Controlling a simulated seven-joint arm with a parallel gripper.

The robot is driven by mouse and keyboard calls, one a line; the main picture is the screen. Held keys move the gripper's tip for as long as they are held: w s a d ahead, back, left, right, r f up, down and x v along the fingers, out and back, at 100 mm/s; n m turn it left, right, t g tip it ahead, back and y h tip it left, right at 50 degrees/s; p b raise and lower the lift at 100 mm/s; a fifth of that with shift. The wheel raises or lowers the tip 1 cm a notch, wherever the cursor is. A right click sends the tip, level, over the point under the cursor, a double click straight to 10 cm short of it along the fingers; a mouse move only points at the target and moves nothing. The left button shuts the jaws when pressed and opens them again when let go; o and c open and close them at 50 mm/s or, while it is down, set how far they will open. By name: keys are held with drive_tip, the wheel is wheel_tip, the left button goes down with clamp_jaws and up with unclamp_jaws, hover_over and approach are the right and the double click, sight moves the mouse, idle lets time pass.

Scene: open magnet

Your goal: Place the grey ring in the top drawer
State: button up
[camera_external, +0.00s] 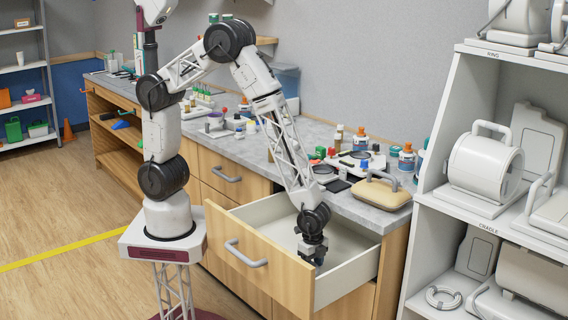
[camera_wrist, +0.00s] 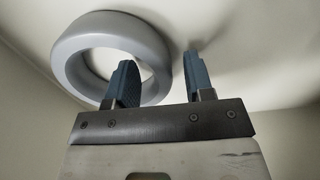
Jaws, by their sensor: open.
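The top drawer (camera_external: 285,277) is pulled open under the counter, its pale inside showing. My gripper (camera_external: 315,258) points down into it near the front right. In the wrist view my gripper (camera_wrist: 160,62) is open. The grey ring (camera_wrist: 73,48) is at the upper left of that view, against pale drawer surfaces. The left finger overlaps the ring's hole and the right finger is outside the ring, so the ring's right side appears between them. I cannot tell whether they touch. In the external view I cannot make out this ring; the drawer front and gripper block part of the inside.

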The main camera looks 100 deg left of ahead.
drive_tip(key=shift+r, duration=0.2)
wheel_tip(320, 180, up, 12)
idle(0.6)
drive_tip(key=shift+a, duration=0.1)
idle(0.5)
drive_tip(key=s+a+r+n, duration=0.1)
drive_tip(key=s+a+r, duration=0.25)
drive_tip(key=r, duration=0.35)
drive_tip(key=s+a+r+n+t, duration=0.1)
drive_tip(key=s+a+r+n, duration=0.1)
drive_tip(key=s+a+r, duration=0.3)
drive_tip(key=s+a+r+n, duration=0.1)
drive_tip(key=a+r, duration=0.2)
drive_tip(key=r, duration=0.5)
drive_tip(key=s+a+r+n, duration=0.1)
drive_tip(key=s+a+r, duration=0.1)
drive_tip(key=s, duration=0.4)
drive_tip(key=s+a+r+n+t, duration=0.1)
drive_tip(key=s+a+r+n, duration=0.1)
drive_tip(key=s+r, duration=0.3)
drive_tip(key=s+a+r+n, duration=0.1)
drive_tip(key=s+a+r, duration=0.2)
drive_tip(key=s, duration=0.4)
drive_tip(key=shift+a+r+n+t, duration=0.3)
drive_tip(key=shift+a+n, duration=0.1)
drive_tip(key=shift+a, duration=0.2)
